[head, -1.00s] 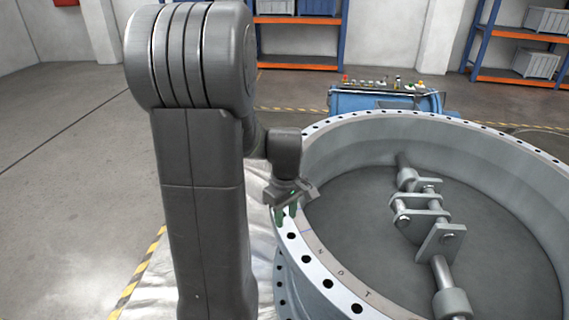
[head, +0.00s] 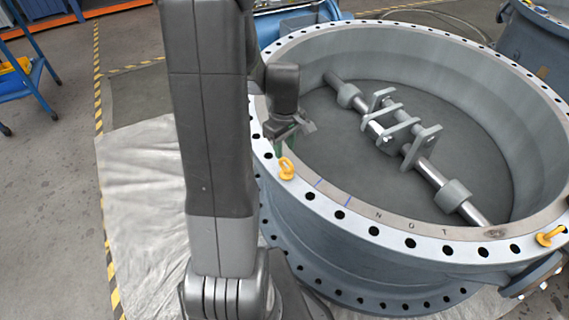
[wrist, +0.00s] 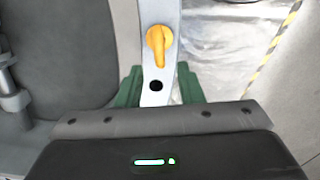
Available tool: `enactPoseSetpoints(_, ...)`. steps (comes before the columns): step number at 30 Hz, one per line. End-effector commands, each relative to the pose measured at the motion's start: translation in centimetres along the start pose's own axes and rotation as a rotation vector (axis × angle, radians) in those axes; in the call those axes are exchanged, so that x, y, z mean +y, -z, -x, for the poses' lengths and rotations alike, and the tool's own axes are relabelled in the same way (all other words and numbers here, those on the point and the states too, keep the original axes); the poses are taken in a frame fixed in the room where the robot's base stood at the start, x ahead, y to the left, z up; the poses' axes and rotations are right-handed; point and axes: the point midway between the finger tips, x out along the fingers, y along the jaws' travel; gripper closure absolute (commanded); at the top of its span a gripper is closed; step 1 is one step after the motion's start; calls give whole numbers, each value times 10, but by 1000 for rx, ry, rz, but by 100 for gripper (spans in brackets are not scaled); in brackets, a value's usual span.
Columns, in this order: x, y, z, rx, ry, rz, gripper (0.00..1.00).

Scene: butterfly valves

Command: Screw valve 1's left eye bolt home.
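The large grey valve (head: 330,232) lies flat with its bolt-hole flange facing up. A yellow eye bolt (head: 287,168) stands on the flange's left side; it also shows in the wrist view (wrist: 158,45). Another yellow eye bolt (head: 550,236) is at the flange's right front. My gripper (head: 284,142) is over the left part of the flange, just behind the left eye bolt. In the wrist view, the green fingers of my gripper (wrist: 158,85) are spread on either side of the flange, with a bare hole between them and the eye bolt beyond. It holds nothing.
A shaft with brackets (head: 400,130) crosses the valve's inside. A second valve (head: 540,45) stands at the back right. A blue cart (head: 22,85) is at the far left. Silvery sheeting (head: 140,190) and striped floor tape (head: 100,130) lie left of the valve.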

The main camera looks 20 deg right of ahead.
Motion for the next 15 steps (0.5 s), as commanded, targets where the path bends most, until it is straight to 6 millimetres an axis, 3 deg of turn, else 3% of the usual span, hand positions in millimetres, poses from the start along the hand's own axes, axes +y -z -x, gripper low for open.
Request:
enactPoseSetpoints(1, 0, 0, -14, -3, 3, 0, 66)
enactPoseSetpoints(6, 0, 0, -45, -3, 3, 0, 66)
enactPoseSetpoints(15, 0, 0, -74, 0, 0, 0, 66)
